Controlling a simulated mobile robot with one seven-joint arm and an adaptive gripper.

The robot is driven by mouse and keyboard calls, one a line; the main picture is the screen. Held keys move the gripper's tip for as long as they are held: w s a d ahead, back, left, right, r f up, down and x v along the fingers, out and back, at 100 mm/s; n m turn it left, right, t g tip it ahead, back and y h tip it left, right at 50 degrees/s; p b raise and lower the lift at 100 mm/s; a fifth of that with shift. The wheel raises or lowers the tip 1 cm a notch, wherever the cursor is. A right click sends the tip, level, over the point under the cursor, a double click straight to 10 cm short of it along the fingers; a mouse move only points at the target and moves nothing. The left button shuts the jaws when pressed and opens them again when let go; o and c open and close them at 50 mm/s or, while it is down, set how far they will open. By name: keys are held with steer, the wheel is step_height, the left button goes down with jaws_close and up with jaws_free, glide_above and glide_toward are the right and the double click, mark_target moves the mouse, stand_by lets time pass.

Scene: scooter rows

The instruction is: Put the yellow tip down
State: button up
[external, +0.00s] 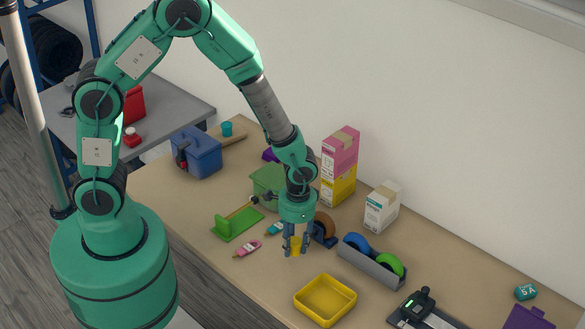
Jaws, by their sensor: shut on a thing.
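My gripper (294,250) points down over the wooden workbench, near its middle. It is shut on a small yellow piece, the yellow tip (296,244), which shows between the two fingers. The fingers hide part of it. I cannot tell whether its lower end touches the bench top or hangs just above it.
A yellow tray (325,300) lies in front and to the right. A dark blue tape dispenser (323,230), a grey holder with blue and green rolls (371,264), a pink bottle (246,249) and a green stand (238,222) are close by. Boxes (339,166) stand behind.

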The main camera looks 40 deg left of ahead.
mark_target(296, 261)
steer(key=shift+w+d, duration=0.2)
steer(key=shift+w, duration=0.1)
steer(key=shift+f+b, duration=0.3)
steer(key=shift+f, duration=1.5)
steer(key=shift+f, duration=0.2)
steer(key=o, duration=1.1)
steer(key=shift+o, duration=0.2)
steer(key=shift+r, duration=0.15)
steer(key=r+p, duration=0.1)
steer(key=r, duration=1.1)
steer(key=shift+w+d+p, duration=0.15)
steer(key=shift+w+p, duration=0.05)
steer(key=shift+p, duration=0.15)
